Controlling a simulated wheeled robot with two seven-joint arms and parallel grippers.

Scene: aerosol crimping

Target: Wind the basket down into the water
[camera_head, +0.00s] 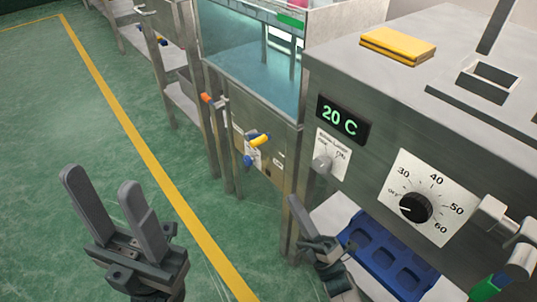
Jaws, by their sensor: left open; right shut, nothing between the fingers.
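A glass-walled tank (245,75) with teal water stands at the top centre. No basket can be made out clearly. At the right edge a metal crank (517,252) with a green grip (488,288) sticks out from the front of a steel cabinet (375,140); the picture cuts it off. My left gripper (108,190) is open and empty above the green floor, at the lower left. My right gripper (296,203) is shut and empty in front of the cabinet's lower left, to the left of the crank and apart from it.
The cabinet bears a 20 C display (343,119), a small switch (322,164) and a black dial (415,208). A yellow box (398,45) lies on top. A blue compartment tray (400,268) lies below. The left floor is clear.

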